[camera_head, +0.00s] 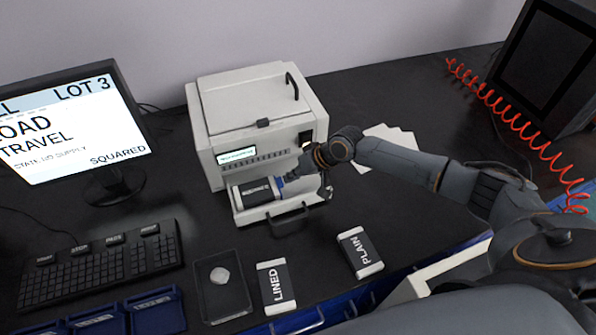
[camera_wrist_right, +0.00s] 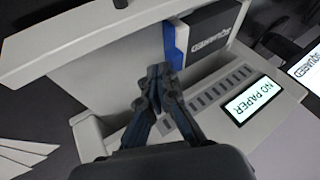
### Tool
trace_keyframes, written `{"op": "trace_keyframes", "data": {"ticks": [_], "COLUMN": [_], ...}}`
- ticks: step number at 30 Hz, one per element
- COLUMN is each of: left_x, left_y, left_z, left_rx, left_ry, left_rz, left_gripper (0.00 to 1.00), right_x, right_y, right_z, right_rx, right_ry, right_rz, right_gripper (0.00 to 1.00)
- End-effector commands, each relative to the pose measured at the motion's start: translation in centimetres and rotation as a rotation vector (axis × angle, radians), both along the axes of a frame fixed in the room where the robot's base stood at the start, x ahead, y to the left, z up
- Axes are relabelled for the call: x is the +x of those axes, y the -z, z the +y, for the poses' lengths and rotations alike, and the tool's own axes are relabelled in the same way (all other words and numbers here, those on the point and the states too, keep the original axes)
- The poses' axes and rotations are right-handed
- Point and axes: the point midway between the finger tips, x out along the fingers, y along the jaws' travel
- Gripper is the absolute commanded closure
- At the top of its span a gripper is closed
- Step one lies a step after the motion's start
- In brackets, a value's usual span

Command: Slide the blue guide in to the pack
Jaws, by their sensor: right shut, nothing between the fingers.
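The dark pack marked SQUARED (camera_head: 255,192) lies in the pulled-out tray (camera_head: 262,216) of the white machine (camera_head: 255,115). The blue guide (camera_head: 280,182) stands upright at the pack's right side. In the right wrist view the guide (camera_wrist_right: 181,45) lies along the edge of the pack (camera_wrist_right: 216,34), with no clear gap between them. My right gripper (camera_wrist_right: 157,72) is shut and empty, its fingertips beside the guide on the side away from the pack. I cannot tell whether they touch it. In the head view the right gripper (camera_head: 290,178) reaches into the tray. My left gripper is out of view.
The machine's display reads NO PAPER (camera_wrist_right: 252,100). Packs marked LINED (camera_head: 276,287) and PLAIN (camera_head: 360,252) lie in front, beside a dark tray (camera_head: 222,290) with a pale round thing. A monitor (camera_head: 75,125) and keyboard (camera_head: 100,262) stand left. White sheets (camera_head: 390,138) lie behind my right arm.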

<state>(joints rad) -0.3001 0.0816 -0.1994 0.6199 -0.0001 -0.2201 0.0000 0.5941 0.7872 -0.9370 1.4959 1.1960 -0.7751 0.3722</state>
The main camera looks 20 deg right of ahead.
Motion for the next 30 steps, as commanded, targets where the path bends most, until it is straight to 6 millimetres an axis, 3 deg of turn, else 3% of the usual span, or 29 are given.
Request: {"op": "trace_keyframes", "data": {"ticks": [7, 12, 23, 30], "left_x": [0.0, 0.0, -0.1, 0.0], "left_y": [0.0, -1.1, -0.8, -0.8], "left_z": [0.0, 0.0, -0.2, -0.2], "left_rx": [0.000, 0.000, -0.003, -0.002], "left_ry": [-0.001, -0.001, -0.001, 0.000], "left_rz": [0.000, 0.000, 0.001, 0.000], "left_gripper": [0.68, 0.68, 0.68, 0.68], "right_x": [0.0, 0.0, 0.0, -1.3], "right_y": [0.0, -0.2, -0.2, -2.8], "right_z": [0.0, 1.2, 1.1, -0.6], "right_rx": [0.000, 0.002, 0.002, -0.002], "right_ry": [0.001, 0.000, 0.000, 0.000], "right_rz": [0.000, 0.002, 0.000, -0.001], "right_gripper": [1.00, 1.00, 1.00, 1.00]}}
